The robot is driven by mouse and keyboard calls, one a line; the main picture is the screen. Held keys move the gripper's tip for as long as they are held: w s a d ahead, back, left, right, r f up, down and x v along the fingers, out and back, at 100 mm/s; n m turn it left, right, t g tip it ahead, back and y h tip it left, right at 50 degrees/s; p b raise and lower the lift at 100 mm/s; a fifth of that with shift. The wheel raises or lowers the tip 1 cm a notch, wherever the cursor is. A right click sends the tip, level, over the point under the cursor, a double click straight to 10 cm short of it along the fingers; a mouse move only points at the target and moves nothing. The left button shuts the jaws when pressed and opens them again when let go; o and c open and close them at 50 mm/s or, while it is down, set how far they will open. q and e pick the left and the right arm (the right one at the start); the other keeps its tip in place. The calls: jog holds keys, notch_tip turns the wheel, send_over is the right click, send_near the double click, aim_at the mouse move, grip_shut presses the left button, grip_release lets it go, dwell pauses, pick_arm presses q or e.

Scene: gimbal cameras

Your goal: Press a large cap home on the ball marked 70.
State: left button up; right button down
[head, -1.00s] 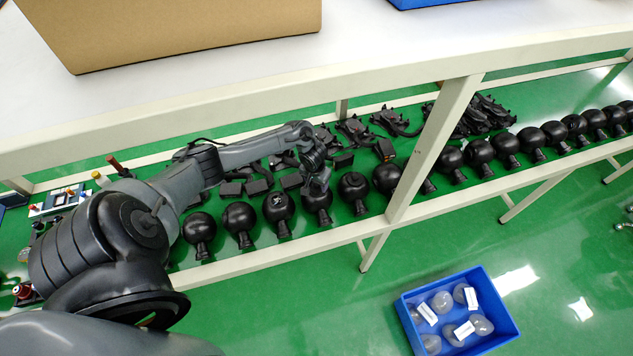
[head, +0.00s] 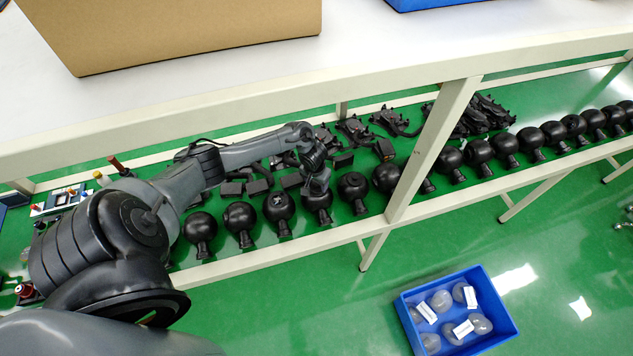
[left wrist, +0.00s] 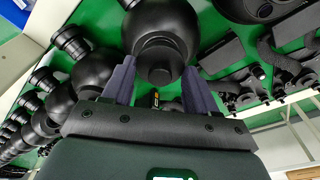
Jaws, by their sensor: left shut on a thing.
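My left gripper (head: 318,182) is at the row of black camera balls on the lower shelf, right over one ball (head: 317,201). In the left wrist view its two fingers (left wrist: 159,84) stand on either side of a dark round piece (left wrist: 159,73), which looks like the large cap. The piece lies against the black ball (left wrist: 160,28); I cannot tell whether it is fully seated. No number is readable on any ball, so I cannot tell which is marked 70. My right gripper is not in view.
Neighbouring balls (head: 278,207) stand close on both sides in the row. Black brackets and blocks (head: 355,128) lie behind them. A white table leg (head: 437,145) stands to the right. A blue bin (head: 399,308) with clear domes is on the floor.

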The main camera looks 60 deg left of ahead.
aim_at(315, 189)
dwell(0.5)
pick_arm(q)
jog(key=shift+f, duration=0.8)
jog(key=o, duration=1.1)
jog(key=shift+r, duration=0.1)
jog(key=shift+r, duration=0.25)
notch_tip(315, 189, up, 10)
jog(key=s+p, duration=0.1)
jog(key=p, duration=0.1)
jog(key=shift+d, duration=0.35)
